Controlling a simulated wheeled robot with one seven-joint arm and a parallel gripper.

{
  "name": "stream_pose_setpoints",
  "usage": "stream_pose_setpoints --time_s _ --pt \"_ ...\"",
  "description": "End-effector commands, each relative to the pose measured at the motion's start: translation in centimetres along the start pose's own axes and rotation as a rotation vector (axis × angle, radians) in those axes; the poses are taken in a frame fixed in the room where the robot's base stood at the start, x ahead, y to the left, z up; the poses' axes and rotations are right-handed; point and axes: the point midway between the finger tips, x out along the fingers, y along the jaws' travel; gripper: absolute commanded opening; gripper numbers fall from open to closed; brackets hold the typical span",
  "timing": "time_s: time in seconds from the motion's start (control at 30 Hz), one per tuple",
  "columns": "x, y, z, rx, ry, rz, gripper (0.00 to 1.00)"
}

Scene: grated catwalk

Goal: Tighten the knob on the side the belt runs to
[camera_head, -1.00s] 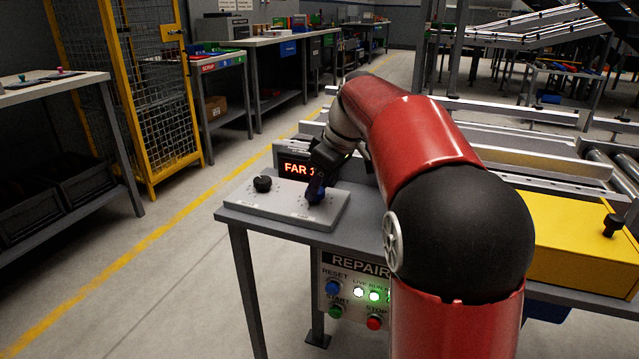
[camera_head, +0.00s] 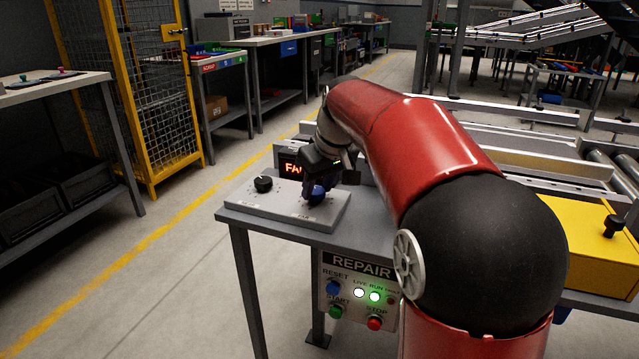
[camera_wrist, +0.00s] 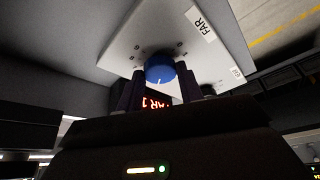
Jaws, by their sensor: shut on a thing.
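A blue knob (camera_head: 317,193) stands on the right part of a grey panel plate (camera_head: 285,209) on the stand. My gripper (camera_head: 318,186) is shut on it from above and behind. In the wrist view the blue knob (camera_wrist: 160,70) sits between my two dark fingers, with a white pointer line on its face and a dial scale around it. A label reading FAR (camera_wrist: 203,27) is on the plate near it. A black knob (camera_head: 263,184) is on the left of the plate, apart from my gripper. A red-lit display (camera_head: 291,168) behind is partly hidden by my gripper.
Below the plate is a REPAIR control box (camera_head: 358,290) with buttons and lit lamps. The conveyor belt (camera_head: 500,139) and a yellow block with a black knob (camera_head: 614,226) lie at right. Open floor with a yellow line is at left.

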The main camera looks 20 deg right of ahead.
Motion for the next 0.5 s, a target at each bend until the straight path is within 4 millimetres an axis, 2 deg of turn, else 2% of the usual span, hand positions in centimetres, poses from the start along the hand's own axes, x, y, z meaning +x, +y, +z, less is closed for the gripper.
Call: stream_pose_setpoints --time_s 0.5 --pt "-0.11 -0.51 -0.17 0.396 0.000 0.165 0.14"
